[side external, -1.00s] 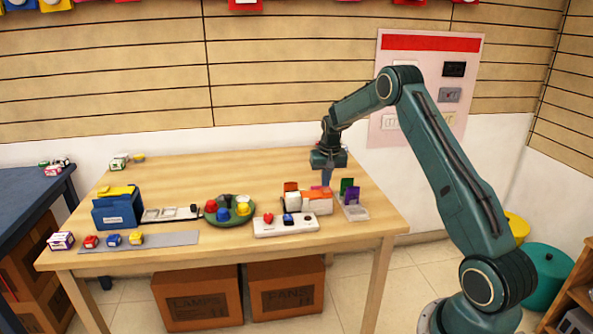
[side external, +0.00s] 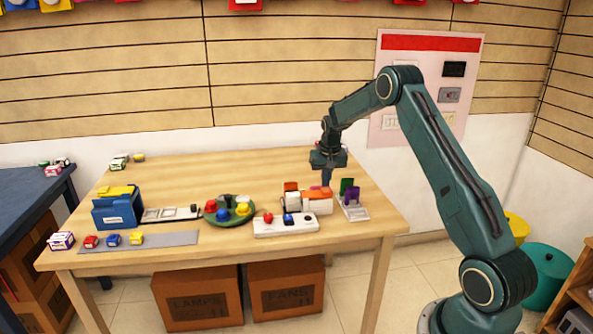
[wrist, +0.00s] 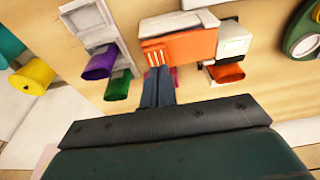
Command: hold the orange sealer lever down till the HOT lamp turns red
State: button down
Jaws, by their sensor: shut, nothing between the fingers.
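The sealer is a white box (side external: 292,202) with an orange lever (side external: 318,193) on top, near the right end of the table. In the wrist view, the orange lever (wrist: 182,47) shows as a broad plate, with white sealer parts (wrist: 234,38) beside it. My gripper (side external: 327,183) points down at the lever's far side in the side view. In the wrist view, its shut, empty fingers (wrist: 158,75) reach up to the lever's edge. I cannot tell whether they touch it. I cannot make out the HOT lamp or its colour.
A pale holder (side external: 356,212) with purple and green pieces stands right of the sealer. A white button panel (side external: 270,230) lies in front, and a round green tray (side external: 213,219) is to the left. The back middle of the table (side external: 230,170) is clear.

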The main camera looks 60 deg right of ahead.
aim_at(324, 190)
jog(key=shift+f, duration=0.1)
jog(key=shift+f, duration=0.75)
jog(key=shift+a+f, duration=0.25)
jog(key=shift+f, duration=0.85)
dwell(1.7)
jog(key=shift+r, duration=0.15)
jog(key=shift+s+d+r, duration=0.1)
jog(key=shift+d+r, duration=0.1)
jog(key=shift+r, duration=1.95)
jog(key=shift+d+r, duration=0.2)
jog(key=shift+r, duration=1.9)
